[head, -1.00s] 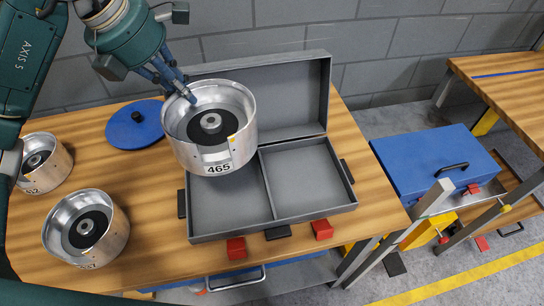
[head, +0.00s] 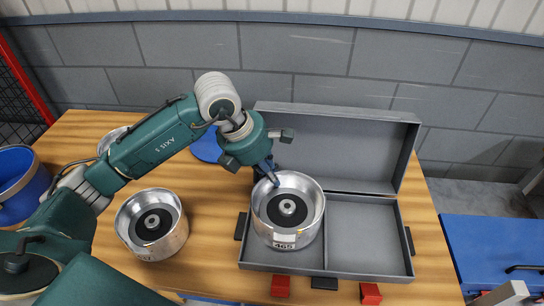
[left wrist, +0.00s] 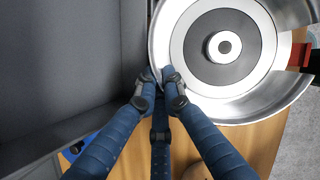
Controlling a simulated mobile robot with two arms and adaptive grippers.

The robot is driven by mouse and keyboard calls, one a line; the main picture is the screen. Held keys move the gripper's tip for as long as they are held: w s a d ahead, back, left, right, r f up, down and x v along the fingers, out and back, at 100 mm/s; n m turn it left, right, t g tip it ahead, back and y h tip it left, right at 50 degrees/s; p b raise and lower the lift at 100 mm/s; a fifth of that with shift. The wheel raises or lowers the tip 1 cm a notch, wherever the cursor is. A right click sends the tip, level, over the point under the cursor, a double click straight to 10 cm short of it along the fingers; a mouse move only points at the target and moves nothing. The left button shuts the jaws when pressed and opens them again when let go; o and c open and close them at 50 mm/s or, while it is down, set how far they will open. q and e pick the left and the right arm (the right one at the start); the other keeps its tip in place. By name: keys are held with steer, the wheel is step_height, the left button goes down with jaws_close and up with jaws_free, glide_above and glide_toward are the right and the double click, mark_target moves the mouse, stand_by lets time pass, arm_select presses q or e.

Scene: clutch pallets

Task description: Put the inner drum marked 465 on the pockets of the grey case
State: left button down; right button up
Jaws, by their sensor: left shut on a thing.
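The silver inner drum marked 465 (head: 288,210) is over the left pocket of the open grey case (head: 324,265). It looks upright, with its label facing the front; I cannot tell whether it touches the pocket floor. My left gripper (head: 268,178) is shut on its rim at the back left. In the left wrist view, the fingertips (left wrist: 160,85) pinch the rim beside the drum's dark ring and grey hub (left wrist: 224,46). The drum hides most of the left pocket. The right pocket (head: 366,236) is empty. The case lid (head: 345,150) stands open behind. My right gripper is not in view.
A second silver drum (head: 152,224) stands on the table left of the case, and another (head: 110,140) is partly behind my arm. A blue disc (head: 206,148) lies behind. A blue case (head: 490,250) is at right, a blue bin (head: 18,188) at left.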

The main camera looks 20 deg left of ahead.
mark_target(270, 186)
arm_select(q)
steer(key=shift+w+d+f+p, duration=0.15)
steer(key=shift+f+p, duration=0.3)
steer(key=shift+f, duration=1.75)
steer(key=shift+f, duration=0.15)
steer(key=c, duration=1.9)
jaws_free()
steer(key=shift+s+f, duration=0.2)
steer(key=shift+o, duration=0.2)
